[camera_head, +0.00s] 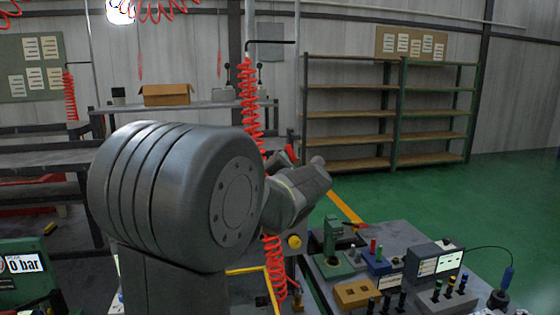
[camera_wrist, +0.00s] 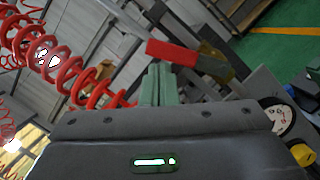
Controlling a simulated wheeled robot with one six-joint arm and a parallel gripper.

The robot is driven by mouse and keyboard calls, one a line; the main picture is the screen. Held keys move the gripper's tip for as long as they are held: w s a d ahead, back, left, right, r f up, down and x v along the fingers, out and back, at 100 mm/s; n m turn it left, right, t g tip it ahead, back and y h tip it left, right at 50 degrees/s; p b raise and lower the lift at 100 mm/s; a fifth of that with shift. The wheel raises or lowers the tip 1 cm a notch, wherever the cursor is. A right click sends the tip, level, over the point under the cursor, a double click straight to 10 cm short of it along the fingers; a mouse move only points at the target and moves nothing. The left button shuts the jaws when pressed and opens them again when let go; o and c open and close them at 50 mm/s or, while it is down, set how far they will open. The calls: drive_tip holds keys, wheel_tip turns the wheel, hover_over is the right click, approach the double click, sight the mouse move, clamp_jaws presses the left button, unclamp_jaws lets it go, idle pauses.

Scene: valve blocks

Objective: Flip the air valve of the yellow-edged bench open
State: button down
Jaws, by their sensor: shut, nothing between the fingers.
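The air valve's red lever handle (camera_wrist: 172,52) lies across the upper middle of the wrist view, tilted slightly, its right end meeting a brownish metal part (camera_wrist: 218,66). A small red piece, likely the same handle, shows in the head view (camera_head: 291,153) behind my arm. My gripper (camera_wrist: 160,70) is shut and empty. Its green fingertips are just below the red handle in the wrist view; I cannot tell whether they touch it. In the head view my arm hides the fingers. A yellow edge strip (camera_head: 250,270) of the bench shows low in the head view, partly hidden by my arm.
Red coiled hoses (camera_head: 251,105) hang close by; one (camera_wrist: 70,70) passes left of my fingers. A round gauge (camera_wrist: 280,117) and a yellow knob (camera_wrist: 302,153) sit at the right. A workbench with a small monitor (camera_head: 435,262) stands at the right. Green floor is clear beyond.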

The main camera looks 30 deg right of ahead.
drive_tip(key=shift+s+d+r+p, duration=0.25)
drive_tip(key=shift+d+r+p, duration=0.35)
drive_tip(key=shift+d+r, duration=0.3)
drive_tip(key=shift+d, duration=0.25)
drive_tip(key=shift+a, duration=0.15)
